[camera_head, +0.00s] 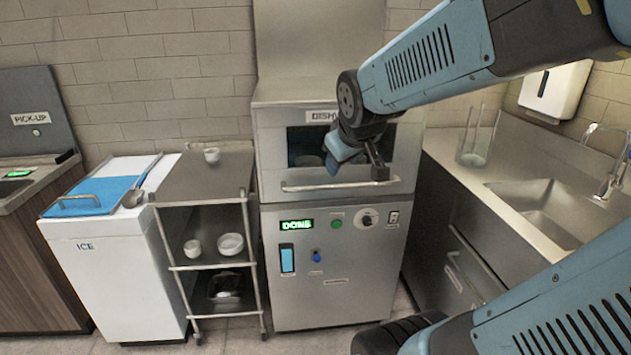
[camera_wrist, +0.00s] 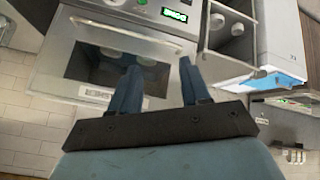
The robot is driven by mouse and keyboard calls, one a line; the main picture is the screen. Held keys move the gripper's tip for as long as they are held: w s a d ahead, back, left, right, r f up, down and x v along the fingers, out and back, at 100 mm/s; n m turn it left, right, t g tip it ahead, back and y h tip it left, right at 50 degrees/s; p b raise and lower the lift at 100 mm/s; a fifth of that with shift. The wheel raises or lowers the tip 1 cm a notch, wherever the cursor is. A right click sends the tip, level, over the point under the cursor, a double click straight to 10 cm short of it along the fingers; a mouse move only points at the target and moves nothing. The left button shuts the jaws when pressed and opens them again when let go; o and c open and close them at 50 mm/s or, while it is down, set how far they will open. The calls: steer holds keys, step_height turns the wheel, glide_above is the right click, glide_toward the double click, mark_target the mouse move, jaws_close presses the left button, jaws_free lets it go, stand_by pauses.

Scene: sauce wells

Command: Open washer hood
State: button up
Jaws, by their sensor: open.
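The steel dishwasher stands in the middle of the head view, with its hood (camera_head: 268,150) down on the lower cabinet (camera_head: 330,270). The hood has a dark window and a horizontal bar handle (camera_head: 320,186) along its lower edge; the handle also shows in the wrist view (camera_wrist: 105,28). A green display (camera_head: 296,225) reads DONE. My gripper (camera_head: 358,166) is in front of the window, just above the handle's right part. In the wrist view my gripper (camera_wrist: 158,68) is open and empty, its fingers apart near the handle's end. Whether a finger touches the handle I cannot tell.
A steel rack (camera_head: 205,180) with several white bowls stands close left of the washer, beside a white ice bin (camera_head: 110,265). A sink counter (camera_head: 510,185) with a clear container (camera_head: 473,150) is close on the right.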

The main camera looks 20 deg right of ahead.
mark_target(345, 188)
steer(key=w+d+f+n+t, duration=0.4)
steer(key=w+d+f+n, duration=0.4)
steer(key=w+d, duration=0.5)
steer(key=d+f+n+t+y, duration=0.4)
steer(key=f+n, duration=0.4)
steer(key=f, duration=0.5)
steer(key=x, duration=1.4)
steer(key=shift+w+d+f, duration=0.1)
steer(key=shift+w+d, duration=0.1)
steer(key=shift+w, duration=0.2)
jaws_close()
